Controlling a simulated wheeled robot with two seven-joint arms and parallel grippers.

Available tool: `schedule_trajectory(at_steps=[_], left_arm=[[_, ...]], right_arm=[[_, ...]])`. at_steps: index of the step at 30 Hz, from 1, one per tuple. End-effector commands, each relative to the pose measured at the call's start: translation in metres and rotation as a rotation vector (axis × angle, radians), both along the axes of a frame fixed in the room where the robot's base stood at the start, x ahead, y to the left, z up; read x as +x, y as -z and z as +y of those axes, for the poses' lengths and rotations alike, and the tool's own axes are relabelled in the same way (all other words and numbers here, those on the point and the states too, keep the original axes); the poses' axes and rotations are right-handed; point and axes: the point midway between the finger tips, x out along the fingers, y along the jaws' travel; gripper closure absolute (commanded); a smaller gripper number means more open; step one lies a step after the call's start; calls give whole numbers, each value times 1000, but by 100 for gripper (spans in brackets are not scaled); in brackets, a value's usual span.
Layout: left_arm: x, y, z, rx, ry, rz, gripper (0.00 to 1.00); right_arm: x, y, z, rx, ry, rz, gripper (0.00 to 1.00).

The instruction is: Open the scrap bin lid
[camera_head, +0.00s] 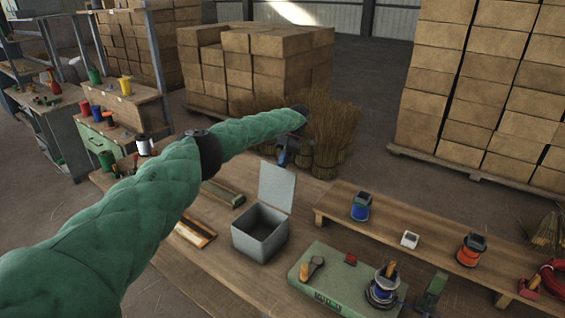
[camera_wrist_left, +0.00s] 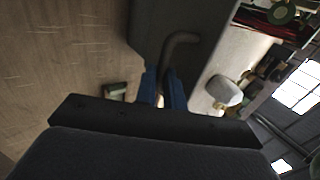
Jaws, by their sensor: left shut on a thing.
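The scrap bin (camera_head: 260,238) is a grey metal box on the wooden workbench in the head view. Its lid (camera_head: 277,187) stands raised, about upright, at the bin's back edge, and the inside shows. My left gripper (camera_head: 283,156) is behind the top of the lid, partly hidden by my arm. In the left wrist view, the blue fingers of my left gripper (camera_wrist_left: 164,88) are shut on the bent dark lid handle (camera_wrist_left: 180,45), with the grey lid panel (camera_wrist_left: 150,25) beyond. My right gripper is not in view.
Bundles of straw (camera_head: 328,135) stand behind the lid. A green mat (camera_head: 325,290) with tools lies right of the bin. A raised wooden shelf (camera_head: 400,235) carries spools. Wooden-framed pieces (camera_head: 195,232) lie left of the bin. Stacked boxes (camera_head: 255,60) are farther back.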

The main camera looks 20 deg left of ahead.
Motion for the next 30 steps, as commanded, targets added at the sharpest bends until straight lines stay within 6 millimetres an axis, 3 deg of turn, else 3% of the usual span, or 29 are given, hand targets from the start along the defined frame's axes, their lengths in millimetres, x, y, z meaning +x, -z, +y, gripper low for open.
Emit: schedule_trajectory(at_steps=[1, 13, 14, 17, 30], left_arm=[[-3, 8, 0, 3, 1, 9, 100], [-3, 8, 1, 3, -1, 10, 100], [-3, 8, 1, 3, -1, 10, 86], [-3, 7, 1, 2, -1, 9, 67], [-3, -7, -4, 1, -1, 5, 67]], right_arm=[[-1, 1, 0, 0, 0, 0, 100], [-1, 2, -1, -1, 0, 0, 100], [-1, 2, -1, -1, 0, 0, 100], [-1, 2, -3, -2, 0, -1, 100], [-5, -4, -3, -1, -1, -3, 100]])
